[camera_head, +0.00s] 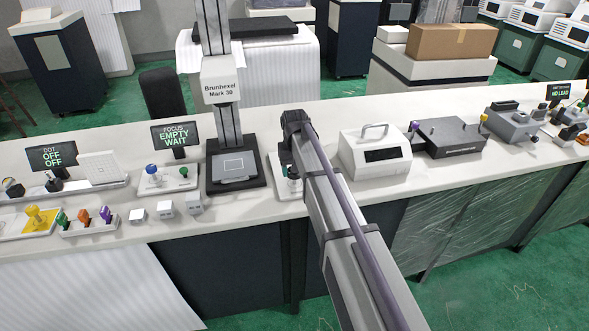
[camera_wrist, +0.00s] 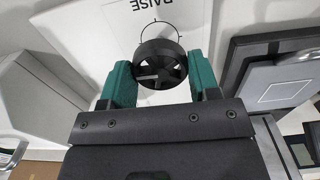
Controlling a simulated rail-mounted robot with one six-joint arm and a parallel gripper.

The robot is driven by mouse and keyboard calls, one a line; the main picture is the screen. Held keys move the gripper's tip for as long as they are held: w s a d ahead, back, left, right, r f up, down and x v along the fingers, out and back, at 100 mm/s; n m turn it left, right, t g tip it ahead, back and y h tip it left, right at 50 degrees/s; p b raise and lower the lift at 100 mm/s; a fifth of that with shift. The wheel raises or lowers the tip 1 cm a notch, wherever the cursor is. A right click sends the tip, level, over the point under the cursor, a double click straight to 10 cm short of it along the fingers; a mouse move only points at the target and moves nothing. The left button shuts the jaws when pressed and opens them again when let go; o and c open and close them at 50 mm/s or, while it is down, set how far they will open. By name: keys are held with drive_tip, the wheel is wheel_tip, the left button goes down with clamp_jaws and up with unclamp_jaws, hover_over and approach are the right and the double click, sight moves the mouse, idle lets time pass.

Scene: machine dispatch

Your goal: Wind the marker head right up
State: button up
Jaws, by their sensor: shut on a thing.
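The marker, labelled "Brunhexel Mark 30", stands at the middle of the bench in the head view. A round black knob with spokes (camera_wrist: 161,52) is in the wrist view, by a white panel (camera_wrist: 115,25) reading "RAISE". My gripper (camera_wrist: 162,80) has its teal fingers on either side of the knob and is shut on it. In the head view my arm hides the knob and most of the gripper. The marker's base shows at the right in the wrist view (camera_wrist: 262,65).
A white device with a handle (camera_head: 376,155) stands close right of my arm. To the left are a "FOCUS EMPTY WAIT" display (camera_head: 176,134) and a control box (camera_head: 168,180). Small white blocks (camera_head: 165,210) lie near the bench's front edge.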

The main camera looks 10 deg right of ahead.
drive_tip(key=m, duration=0.4)
drive_tip(key=shift+m, duration=0.3)
drive_tip(key=m, duration=0.3)
drive_tip(key=shift+m, duration=0.4)
drive_tip(key=m, duration=0.4)
drive_tip(key=shift+m, duration=2)
drive_tip(key=o, duration=0.9)
